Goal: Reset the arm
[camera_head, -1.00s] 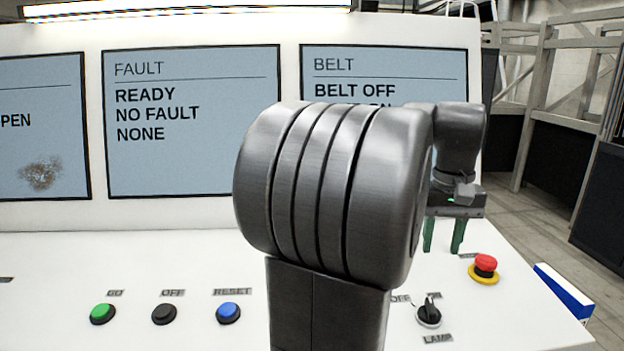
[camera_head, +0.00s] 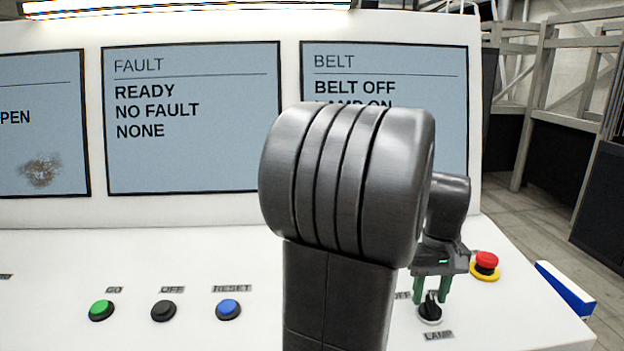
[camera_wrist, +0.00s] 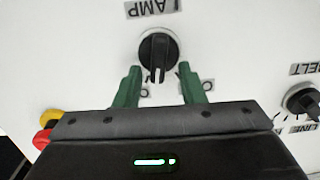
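My gripper (camera_head: 432,290) has two green fingers pointing down at the lamp knob (camera_head: 430,308), a black rotary switch on the white console. I cannot tell whether the fingers touch the panel. My arm link covers the middle of the head view and part of the belt screen (camera_head: 384,70), which reads BELT OFF and LAMP ON.
A red emergency button (camera_head: 486,262) on a yellow ring sits just right of the gripper. Green (camera_head: 101,310), black (camera_head: 163,310) and blue reset (camera_head: 228,309) buttons stand at left. The fault screen (camera_head: 190,160) reads READY, NO FAULT. Another knob (camera_wrist: 302,101) shows in the wrist view.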

